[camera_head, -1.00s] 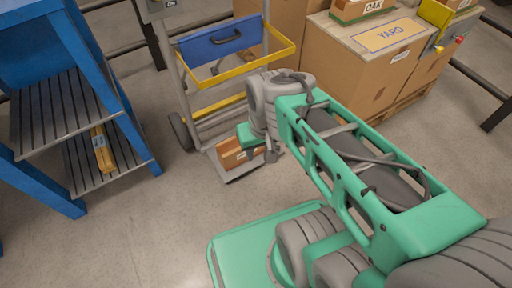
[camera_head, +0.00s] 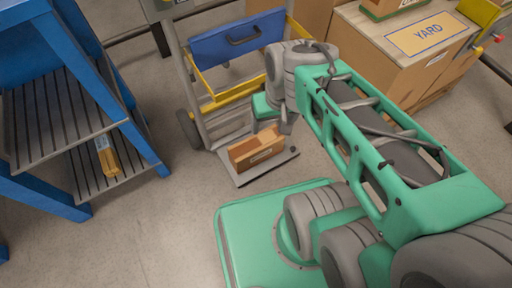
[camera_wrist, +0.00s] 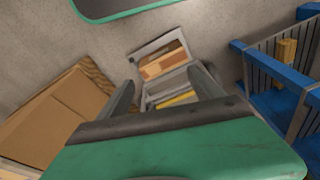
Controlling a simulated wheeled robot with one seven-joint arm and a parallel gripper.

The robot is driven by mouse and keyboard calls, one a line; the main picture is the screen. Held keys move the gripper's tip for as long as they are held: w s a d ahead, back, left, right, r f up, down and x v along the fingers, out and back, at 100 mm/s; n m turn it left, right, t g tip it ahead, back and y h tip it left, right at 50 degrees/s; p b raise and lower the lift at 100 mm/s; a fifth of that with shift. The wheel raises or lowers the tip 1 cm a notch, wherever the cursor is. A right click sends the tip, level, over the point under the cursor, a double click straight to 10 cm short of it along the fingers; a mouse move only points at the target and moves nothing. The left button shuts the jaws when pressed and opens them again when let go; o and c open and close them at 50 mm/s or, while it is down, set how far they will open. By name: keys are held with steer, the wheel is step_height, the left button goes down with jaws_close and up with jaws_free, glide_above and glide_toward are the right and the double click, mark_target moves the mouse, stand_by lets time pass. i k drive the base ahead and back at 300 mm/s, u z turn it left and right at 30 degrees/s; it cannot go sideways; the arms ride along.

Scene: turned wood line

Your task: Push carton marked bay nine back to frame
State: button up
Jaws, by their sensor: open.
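A small brown carton (camera_head: 265,153) with a pale label, too small to read, sits upright on the grey toe plate (camera_head: 247,179) of a hand truck. The truck's upright frame (camera_head: 198,100) rises behind it. I cannot tell how wide any gap between carton and frame is. My gripper (camera_head: 278,115) is above and behind the carton, by the frame, its tips partly hidden by the wrist. In the wrist view my gripper's two fingers (camera_wrist: 164,92) are spread with nothing between them; the carton (camera_wrist: 165,64) shows beyond them, apart.
A blue slatted rack (camera_head: 135,140) with a wrapped bundle (camera_head: 107,156) stands at left. Large cartons, one signed YARD (camera_head: 428,34), stand at right. Bare floor (camera_head: 170,225) lies in front of the truck.

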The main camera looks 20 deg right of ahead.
mark_target(249, 153)
steer(key=u, duration=1.45)
steer(key=k, duration=0.6)
steer(key=u, duration=0.45)
steer(key=i, duration=1)
